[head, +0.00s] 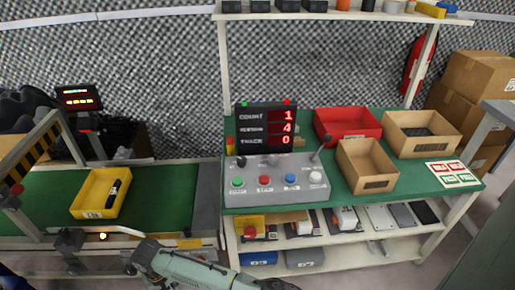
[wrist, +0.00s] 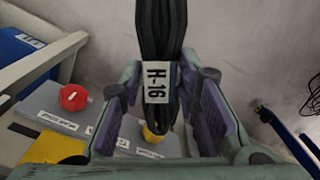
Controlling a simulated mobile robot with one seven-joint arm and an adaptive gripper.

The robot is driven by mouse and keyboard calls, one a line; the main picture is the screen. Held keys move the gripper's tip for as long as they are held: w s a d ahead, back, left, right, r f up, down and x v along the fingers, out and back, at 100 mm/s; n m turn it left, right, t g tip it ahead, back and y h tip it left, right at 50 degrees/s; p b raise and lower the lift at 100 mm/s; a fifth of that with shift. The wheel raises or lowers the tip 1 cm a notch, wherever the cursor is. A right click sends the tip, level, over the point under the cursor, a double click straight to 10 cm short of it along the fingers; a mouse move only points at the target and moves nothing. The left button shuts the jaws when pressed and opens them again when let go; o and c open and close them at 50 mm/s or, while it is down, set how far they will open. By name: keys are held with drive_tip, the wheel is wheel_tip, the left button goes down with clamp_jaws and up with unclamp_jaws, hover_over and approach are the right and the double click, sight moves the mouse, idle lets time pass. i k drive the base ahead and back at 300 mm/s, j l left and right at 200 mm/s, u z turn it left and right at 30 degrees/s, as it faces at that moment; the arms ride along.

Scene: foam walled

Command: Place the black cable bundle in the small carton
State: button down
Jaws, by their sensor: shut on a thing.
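The black cable bundle (wrist: 158,30) fills the upper middle of the wrist view, with a white tag reading H-16. My gripper (wrist: 166,88) has its purple-padded fingers on both sides of the bundle and is shut on it. In the head view my green arm lies along the bottom edge; the fingers and held bundle cannot be made out there. The small carton (head: 364,184) stands open on the green bench, right of the control panel. Its visible inside looks empty, though its floor is partly hidden.
A larger carton (head: 410,149) with dark contents and a red bin (head: 349,140) stand behind the small carton. The control panel (head: 275,188) rises left of it. A yellow bin (head: 88,205) holding a black item sits on the left green surface. Shelves lie below the bench.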

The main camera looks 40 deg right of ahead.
sight(362, 172)
drive_tip(key=z, duration=1.2)
